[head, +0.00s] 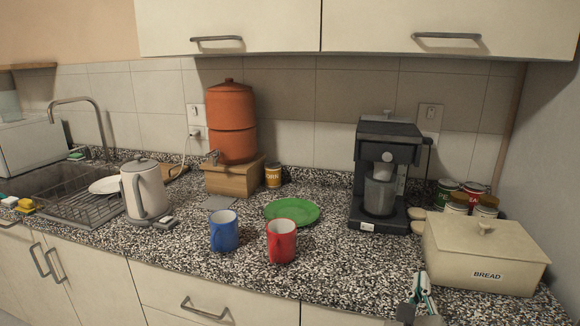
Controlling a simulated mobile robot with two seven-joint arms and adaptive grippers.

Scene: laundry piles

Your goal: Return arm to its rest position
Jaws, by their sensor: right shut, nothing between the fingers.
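My right gripper (420,284) shows at the bottom right of the head view, low in front of the counter's front edge and just left of the bread box's front corner. Its fingers are together with nothing between them. It appears apart from the mugs and the box, though its exact distance from the counter edge is hard to judge. Only the end of my right arm shows; the rest is cut off by the lower frame edge. My left gripper is not in view.
A speckled counter (345,275) carries a blue mug (224,232), a red mug (281,243), a green plate (292,211), a kettle (146,190), a coffee machine (386,150) and a cream bread box (480,260). Upper cabinets (230,25) overhang the back. The counter's front middle is clear.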

